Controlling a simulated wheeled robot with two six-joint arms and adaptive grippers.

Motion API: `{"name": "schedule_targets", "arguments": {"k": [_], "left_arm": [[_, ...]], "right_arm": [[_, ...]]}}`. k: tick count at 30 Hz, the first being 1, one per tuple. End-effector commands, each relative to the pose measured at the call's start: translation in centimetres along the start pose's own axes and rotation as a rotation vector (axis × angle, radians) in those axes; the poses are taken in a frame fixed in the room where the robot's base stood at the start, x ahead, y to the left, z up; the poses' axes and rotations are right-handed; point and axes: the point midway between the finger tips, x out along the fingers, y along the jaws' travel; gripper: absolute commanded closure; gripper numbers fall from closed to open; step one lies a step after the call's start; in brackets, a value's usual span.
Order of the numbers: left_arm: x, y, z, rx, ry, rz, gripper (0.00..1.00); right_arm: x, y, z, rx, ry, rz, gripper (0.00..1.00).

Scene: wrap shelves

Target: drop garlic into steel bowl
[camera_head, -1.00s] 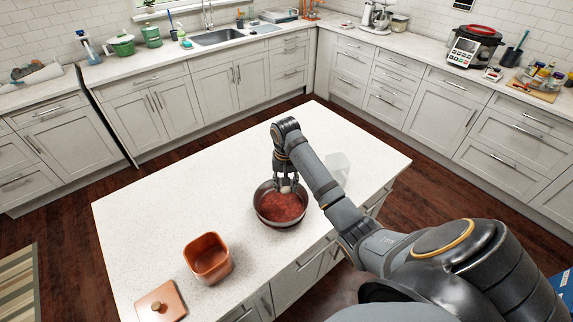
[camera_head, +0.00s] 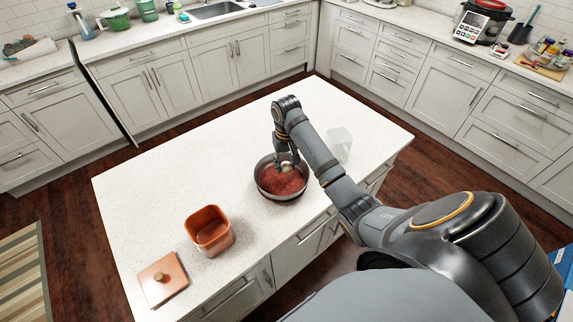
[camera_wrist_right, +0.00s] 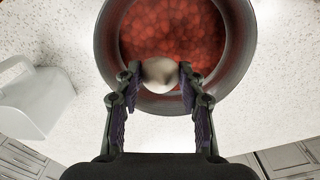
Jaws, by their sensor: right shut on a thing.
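The steel bowl (camera_head: 262,184) stands on the island counter and holds a red, lumpy filling. It also shows in the right wrist view (camera_wrist_right: 240,58), below the fingers. My right gripper (camera_head: 286,163) reaches down at the bowl from the back. It is shut on a pale, round garlic (camera_wrist_right: 159,74), held between the fingertips over the near part of the bowl. In the head view the garlic (camera_head: 286,168) is small and partly covered by the fingers. I cannot tell whether it touches the filling. My left gripper is not in view.
An open copper canister (camera_head: 209,232) stands left of the bowl, with its copper lid (camera_head: 163,279) lying flat nearby. A clear, pale container (camera_head: 339,145) stands right of my right arm. The left part of the island counter (camera_head: 175,170) is bare.

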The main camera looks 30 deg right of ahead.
Motion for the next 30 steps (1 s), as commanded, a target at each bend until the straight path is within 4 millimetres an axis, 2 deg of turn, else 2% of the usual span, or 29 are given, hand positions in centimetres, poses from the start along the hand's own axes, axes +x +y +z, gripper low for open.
{"name": "schedule_targets", "arguments": {"k": [1, 9, 10, 15, 16, 30], "left_arm": [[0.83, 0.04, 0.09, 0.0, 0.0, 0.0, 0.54], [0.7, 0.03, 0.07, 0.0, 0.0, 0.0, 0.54], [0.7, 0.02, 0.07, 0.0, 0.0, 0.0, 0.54], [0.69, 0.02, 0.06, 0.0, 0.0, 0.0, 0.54], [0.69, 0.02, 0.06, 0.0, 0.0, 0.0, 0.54], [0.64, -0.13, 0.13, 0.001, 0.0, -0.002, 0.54]], "right_arm": [[0.72, 0.0, -0.04, 0.0, 0.001, 0.0, 0.9], [0.52, 0.0, -0.04, 0.0, 0.001, 0.0, 0.9], [0.52, 0.0, -0.04, 0.0, 0.001, 0.0, 0.59], [0.53, 0.0, -0.03, 0.0, 0.001, 0.0, 0.36], [0.53, 0.0, -0.03, 0.0, 0.001, 0.0, 0.34], [0.51, -0.01, -0.02, 0.0, 0.001, 0.0, 0.34]]}}
